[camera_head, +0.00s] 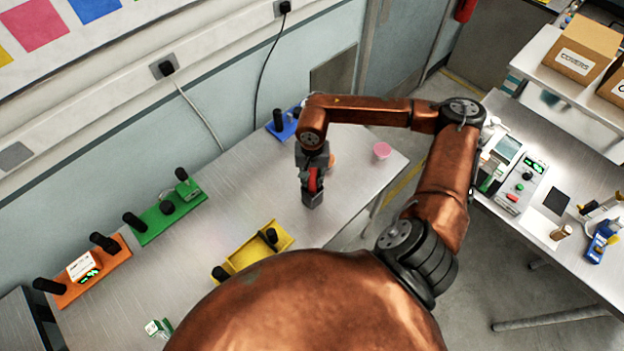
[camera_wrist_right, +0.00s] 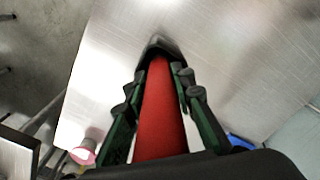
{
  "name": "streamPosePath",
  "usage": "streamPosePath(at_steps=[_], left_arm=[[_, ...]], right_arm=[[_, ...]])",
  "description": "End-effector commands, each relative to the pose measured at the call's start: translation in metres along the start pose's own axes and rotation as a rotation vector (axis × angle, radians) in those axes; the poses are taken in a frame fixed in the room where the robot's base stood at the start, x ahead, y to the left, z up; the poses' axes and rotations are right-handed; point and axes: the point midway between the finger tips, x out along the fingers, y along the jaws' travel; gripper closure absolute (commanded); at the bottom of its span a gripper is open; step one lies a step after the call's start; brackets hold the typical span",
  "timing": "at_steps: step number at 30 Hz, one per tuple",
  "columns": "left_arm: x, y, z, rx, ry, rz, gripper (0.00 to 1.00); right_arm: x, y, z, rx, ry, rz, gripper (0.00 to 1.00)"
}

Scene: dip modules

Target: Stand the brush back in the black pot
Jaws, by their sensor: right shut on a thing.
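My right gripper (camera_head: 313,176) points down over the far right part of the near table. It is shut on a red shaft, which I take as the brush (camera_wrist_right: 160,115); in the right wrist view the shaft runs between the green and black fingers. A dark piece (camera_head: 312,199) sits at the shaft's lower end, and also shows in the right wrist view (camera_wrist_right: 165,43). I cannot tell whether it is the brush's head or the black pot, nor whether it touches the table. No other black pot can be made out. My left gripper is out of view.
A pink cup (camera_head: 382,151) stands to the right of the gripper. A blue holder (camera_head: 283,129) is behind it, and a yellow tray (camera_head: 243,258) is to its left. Green (camera_head: 150,231) and orange (camera_head: 112,268) holders line the wall. Bare tabletop surrounds the gripper.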

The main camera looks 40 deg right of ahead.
Motion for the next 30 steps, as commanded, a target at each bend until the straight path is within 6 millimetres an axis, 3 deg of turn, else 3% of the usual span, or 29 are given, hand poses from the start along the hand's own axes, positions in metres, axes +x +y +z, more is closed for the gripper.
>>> streamPosePath(at_steps=[7,8,16,25,30], left_arm=[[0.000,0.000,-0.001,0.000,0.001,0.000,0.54],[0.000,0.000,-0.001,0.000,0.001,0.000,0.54],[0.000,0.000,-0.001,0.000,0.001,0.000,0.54],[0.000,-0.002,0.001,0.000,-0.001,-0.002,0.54],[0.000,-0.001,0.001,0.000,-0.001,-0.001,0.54]], right_arm=[[0.000,0.000,0.000,0.000,0.000,0.000,1.00],[0.000,0.000,0.000,0.000,0.000,0.000,0.76],[0.000,0.000,0.000,0.000,0.000,0.000,0.57],[-0.001,0.000,0.000,0.000,0.000,0.000,0.57],[-0.019,-0.001,-0.001,-0.001,0.003,-0.002,0.57]])
